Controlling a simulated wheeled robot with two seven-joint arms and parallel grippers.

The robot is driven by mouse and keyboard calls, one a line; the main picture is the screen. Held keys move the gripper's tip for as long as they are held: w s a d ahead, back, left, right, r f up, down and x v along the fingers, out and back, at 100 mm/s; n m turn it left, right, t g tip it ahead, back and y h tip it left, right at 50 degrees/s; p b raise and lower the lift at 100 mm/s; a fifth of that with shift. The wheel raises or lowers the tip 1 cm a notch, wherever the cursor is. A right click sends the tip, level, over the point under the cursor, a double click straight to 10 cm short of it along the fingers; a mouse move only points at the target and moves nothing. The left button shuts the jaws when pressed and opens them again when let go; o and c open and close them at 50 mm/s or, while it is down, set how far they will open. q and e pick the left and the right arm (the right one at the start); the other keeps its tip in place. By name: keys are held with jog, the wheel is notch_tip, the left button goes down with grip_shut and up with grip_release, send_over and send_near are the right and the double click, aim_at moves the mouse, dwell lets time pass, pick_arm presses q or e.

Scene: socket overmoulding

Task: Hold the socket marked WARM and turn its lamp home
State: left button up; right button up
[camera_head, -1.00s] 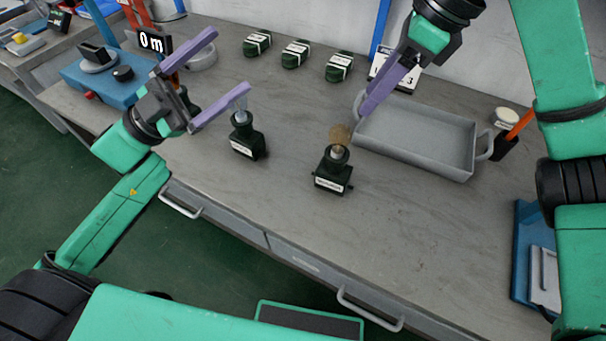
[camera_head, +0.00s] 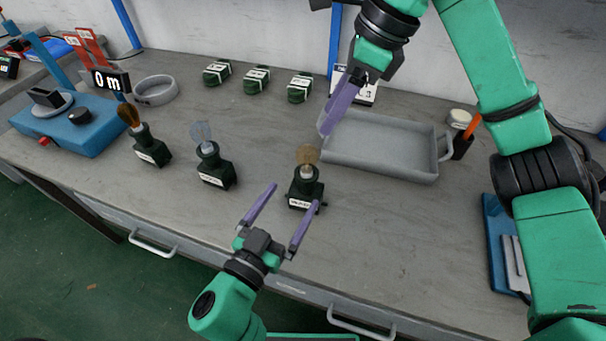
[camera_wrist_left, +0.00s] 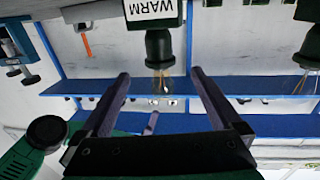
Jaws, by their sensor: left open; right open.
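The socket marked WARM (camera_wrist_left: 155,12) shows its label upside down at the top of the left wrist view, with its lamp (camera_wrist_left: 160,80) in its neck. By its place it appears to be the rightmost dark green socket (camera_head: 305,194) in the head view, upright on the bench with a tan lamp (camera_head: 307,155); its label is too small to read there. My left gripper (camera_head: 287,198) is open and empty, just in front of that socket, fingers toward it. My right gripper (camera_head: 335,112) is open above the tray's left end; one finger shows clearly.
Two more sockets stand to the left, one with a clear lamp (camera_head: 214,168), one with a brown lamp (camera_head: 150,148). A grey tray (camera_head: 385,165) lies behind right. Several dark green blocks (camera_head: 256,80) line the back. A blue device (camera_head: 75,125) stands left.

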pick_arm(q)
jog(key=x, duration=1.1)
jog(key=shift+a, duration=0.1)
jog(key=c, duration=1.3)
jog(key=shift+c, duration=1.3)
pick_arm(e)
jog(key=o, duration=0.3)
jog(key=shift+o, duration=1.2)
jog(key=shift+s+a+r, duration=0.1)
jog(key=shift+a, duration=0.2)
pick_arm(q)
jog(key=shift+s+a, duration=0.1)
pick_arm(e)
jog(key=n+t+h, duration=0.2)
jog(key=n+h, duration=0.6)
jog(key=n, duration=0.1)
send_near(304, 150)
jog(key=x, duration=1.2)
jog(key=shift+a, duration=0.1)
